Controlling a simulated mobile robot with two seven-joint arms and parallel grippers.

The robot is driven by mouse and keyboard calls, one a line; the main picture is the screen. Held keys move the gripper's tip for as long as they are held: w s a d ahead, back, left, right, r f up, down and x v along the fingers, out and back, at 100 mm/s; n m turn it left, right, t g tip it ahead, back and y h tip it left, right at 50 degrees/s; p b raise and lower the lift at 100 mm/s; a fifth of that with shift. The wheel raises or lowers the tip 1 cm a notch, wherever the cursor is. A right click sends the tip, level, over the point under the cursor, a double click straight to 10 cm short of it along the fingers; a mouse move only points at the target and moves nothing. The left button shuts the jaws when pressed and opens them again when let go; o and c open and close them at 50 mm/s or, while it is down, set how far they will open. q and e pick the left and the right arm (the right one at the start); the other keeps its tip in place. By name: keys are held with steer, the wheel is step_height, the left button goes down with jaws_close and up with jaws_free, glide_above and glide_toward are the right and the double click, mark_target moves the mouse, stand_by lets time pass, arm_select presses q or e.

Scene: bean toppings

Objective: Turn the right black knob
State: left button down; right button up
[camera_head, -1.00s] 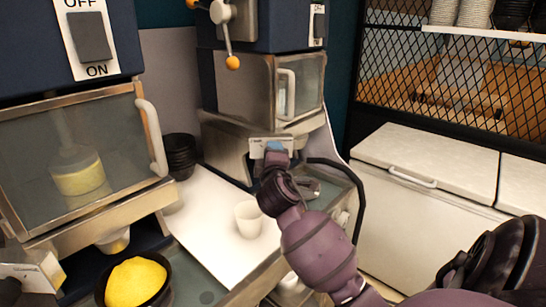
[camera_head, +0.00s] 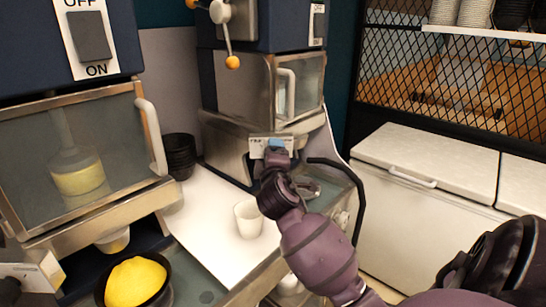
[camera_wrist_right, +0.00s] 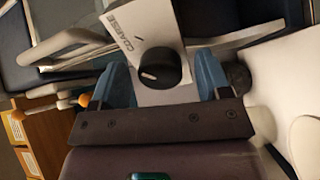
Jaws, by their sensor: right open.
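The right black knob (camera_wrist_right: 160,68) shows in the right wrist view, round with a white mark, on a white plate (camera_wrist_right: 135,30) lettered "COARSE". My right gripper (camera_wrist_right: 162,80) is open, with one blue finger on each side of the knob. Gaps show between the knob and both fingers. In the head view my right gripper (camera_head: 275,148) is at the white label plate (camera_head: 258,144) on the front of the right machine (camera_head: 240,90), and it hides the knob there. My left gripper is not in view.
A white cup (camera_head: 248,219) stands on the white counter left of my right arm. Dark stacked bowls (camera_head: 179,155) stand behind it. The left machine (camera_head: 85,150) has a bowl of yellow food (camera_head: 135,281) in front. A white chest (camera_head: 420,210) stands at right.

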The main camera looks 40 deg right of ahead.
steer(key=b+v, duration=0.1)
steer(key=v, duration=0.9)
steer(key=shift+s+a, duration=0.1)
steer(key=shift+f, duration=0.1)
